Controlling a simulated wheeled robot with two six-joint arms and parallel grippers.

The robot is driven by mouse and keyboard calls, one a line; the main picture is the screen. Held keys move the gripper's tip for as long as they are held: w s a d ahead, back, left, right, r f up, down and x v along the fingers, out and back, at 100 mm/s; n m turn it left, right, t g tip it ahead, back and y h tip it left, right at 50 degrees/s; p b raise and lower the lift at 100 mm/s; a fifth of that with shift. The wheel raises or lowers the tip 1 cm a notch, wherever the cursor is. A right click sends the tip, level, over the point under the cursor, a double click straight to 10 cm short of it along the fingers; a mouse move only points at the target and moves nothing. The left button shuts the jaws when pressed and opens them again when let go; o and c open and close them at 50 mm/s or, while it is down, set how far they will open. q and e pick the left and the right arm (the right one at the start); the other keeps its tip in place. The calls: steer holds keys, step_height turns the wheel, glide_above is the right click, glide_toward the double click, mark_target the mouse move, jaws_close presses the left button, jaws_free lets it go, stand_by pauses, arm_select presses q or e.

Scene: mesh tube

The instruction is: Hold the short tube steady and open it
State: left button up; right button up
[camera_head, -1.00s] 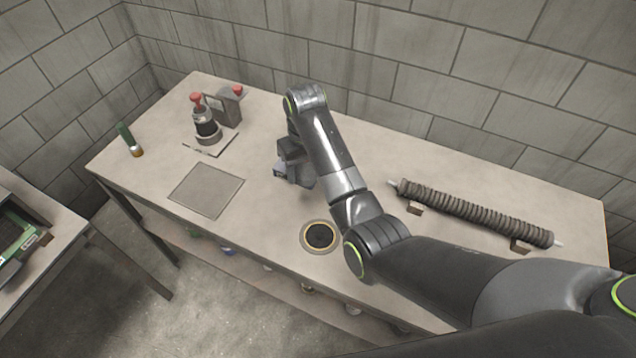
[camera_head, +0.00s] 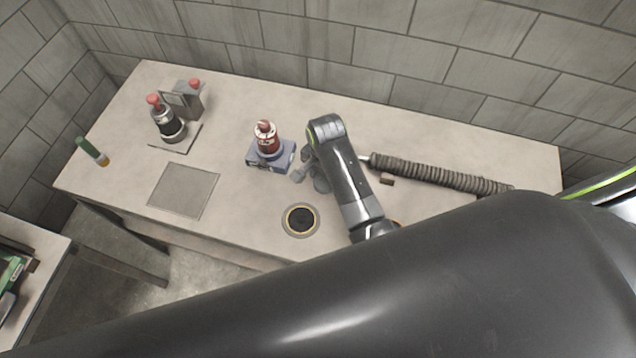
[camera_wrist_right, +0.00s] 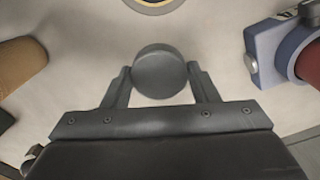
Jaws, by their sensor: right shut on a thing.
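My right gripper (camera_head: 302,174) is low over the middle of the table, just right of a blue block. In the right wrist view its two fingers (camera_wrist_right: 163,82) are shut on a round grey piece (camera_wrist_right: 163,68), which shows as a small grey shape in the head view. A red bottle-shaped thing (camera_head: 266,138) stands upright on the blue block (camera_head: 284,157), apart from the gripper. I cannot tell which of these is the short tube. My left gripper is out of view.
A ribbed dark hose (camera_head: 440,175) lies on supports at the right. A round black pad (camera_head: 301,220) and a square grey plate (camera_head: 184,190) lie on the table. A red-topped device (camera_head: 168,122) stands back left. An orange-brown cylinder (camera_wrist_right: 20,66) shows at the wrist view's left edge.

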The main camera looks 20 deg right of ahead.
mark_target(324, 188)
steer(key=shift+f, duration=3.05)
steer(key=shift+f, duration=0.1)
steer(key=o, duration=1.1)
step_height(324, 188, up, 12)
steer(key=shift+r, duration=0.1)
